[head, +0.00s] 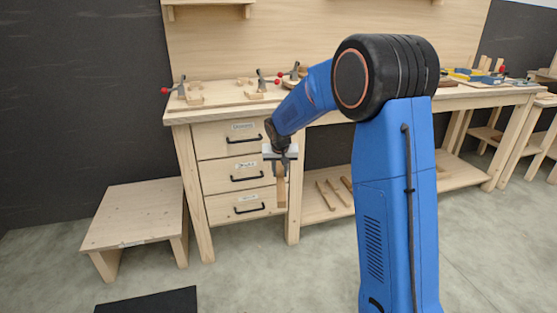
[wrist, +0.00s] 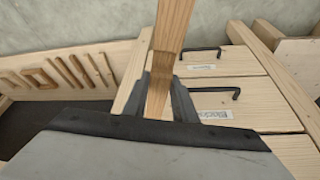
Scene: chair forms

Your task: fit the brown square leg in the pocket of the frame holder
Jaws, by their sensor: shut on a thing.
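My gripper (head: 281,168) hangs in front of the bench drawers, below the level of the bench top. It is shut on the brown square leg (head: 281,191), which points down from the jaws in the head view. In the wrist view the leg (wrist: 172,35) runs up the picture from between the two grey fingers (wrist: 161,98). Wooden fixtures with red-tipped clamps (head: 188,93) stand on the bench top; I cannot tell which one is the frame holder, and no pocket shows clearly.
The workbench (head: 232,113) has drawers (head: 232,139) with black handles close behind my gripper. A low shelf (head: 318,208) holds several wooden pieces. A low wooden stool (head: 137,212) stands left, with a black mat (head: 150,300) on the floor before it. My blue arm hides part of the bench.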

